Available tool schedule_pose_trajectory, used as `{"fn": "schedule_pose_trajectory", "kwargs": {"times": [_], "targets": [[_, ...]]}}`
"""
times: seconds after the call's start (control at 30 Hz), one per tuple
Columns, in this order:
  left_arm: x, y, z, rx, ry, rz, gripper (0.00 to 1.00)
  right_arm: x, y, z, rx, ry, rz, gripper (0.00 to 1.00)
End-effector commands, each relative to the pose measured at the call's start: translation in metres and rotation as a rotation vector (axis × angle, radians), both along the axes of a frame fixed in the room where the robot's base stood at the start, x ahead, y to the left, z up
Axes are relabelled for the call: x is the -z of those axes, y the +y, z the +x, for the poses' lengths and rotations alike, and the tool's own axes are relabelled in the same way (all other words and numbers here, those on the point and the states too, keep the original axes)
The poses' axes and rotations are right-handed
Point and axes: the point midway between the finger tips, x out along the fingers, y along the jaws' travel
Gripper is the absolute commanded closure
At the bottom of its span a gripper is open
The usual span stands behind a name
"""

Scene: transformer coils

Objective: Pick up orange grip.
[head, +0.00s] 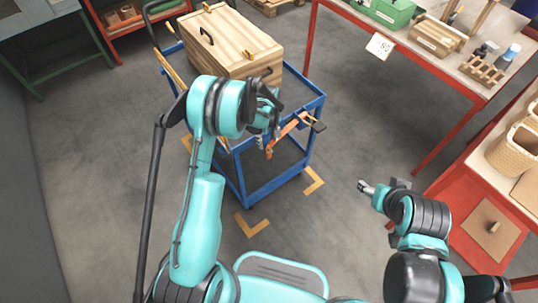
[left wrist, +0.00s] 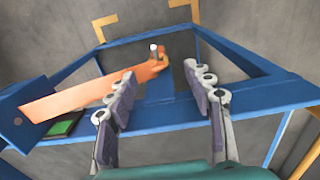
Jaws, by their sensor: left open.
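The orange grip (head: 284,131) is a long flat orange piece at the near right corner of the blue cart. In the left wrist view, the orange grip (left wrist: 70,102) runs from the left edge toward the middle, with a bent end that has a small light tip. My left gripper (head: 270,125) is beside it at the cart's edge. In the left wrist view my left gripper (left wrist: 160,76) is open; its left finger covers part of the orange grip, and the bent end shows between the fingertips. Contact cannot be told. My right gripper (head: 372,190) is over the floor at right, its jaws unclear.
The blue cart (head: 262,187) carries a wooden case (head: 228,38) at its back. Yellow corner marks (head: 252,226) lie on the floor. A red-legged table (head: 465,85) with a green box (head: 388,10) is at upper right. Floor between cart and table is clear.

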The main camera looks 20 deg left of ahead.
Motion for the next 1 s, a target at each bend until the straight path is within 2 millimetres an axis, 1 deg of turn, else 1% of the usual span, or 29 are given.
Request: {"fn": "schedule_pose_trajectory", "kwargs": {"times": [0.17,0.27,0.33,0.43,0.6,0.63,0.67,0.7,0.77,0.8,0.83,1.0], "targets": [[0.021,-0.002,0.001,0.001,0.0,0.0,0.48,0.012,0.0,0.0,0.0,0.0,0.0,0.4],[0.038,-0.003,0.003,0.001,0.0,0.0,0.48,0.023,0.0,0.0,0.0,0.0,0.0,0.4],[0.048,-0.003,0.003,0.001,0.0,0.0,0.48,0.026,0.0,0.0,0.0,0.0,0.0,0.4],[0.054,-0.003,0.003,0.001,0.0,0.0,0.48,0.028,0.0,0.0,0.0,0.0,0.0,0.4],[0.053,-0.003,0.003,0.001,0.0,0.0,0.48,0.026,0.0,0.0,0.0,0.0,0.0,0.4],[0.053,-0.003,0.003,0.001,0.0,0.0,0.51,0.026,0.0,0.0,0.0,0.0,0.0,0.4],[0.053,-0.003,0.003,0.001,0.0,0.0,0.59,0.026,0.0,0.0,0.0,0.0,0.0,0.4],[0.053,-0.003,0.003,0.001,0.0,0.0,0.69,0.026,0.0,0.0,0.0,0.0,0.0,0.4],[0.053,-0.002,0.003,0.001,0.0,0.0,0.85,0.026,0.0,0.0,0.0,0.0,0.0,0.4],[0.053,-0.002,0.003,0.001,0.0,0.0,0.96,0.026,0.0,0.0,0.0,0.0,0.0,0.4],[0.053,-0.002,0.003,0.001,0.0,0.0,1.0,0.026,0.0,0.0,0.0,0.0,0.0,0.4],[0.053,-0.002,0.003,0.001,0.0,0.0,1.0,0.026,0.0,0.0,0.0,0.0,0.0,0.4]]}}
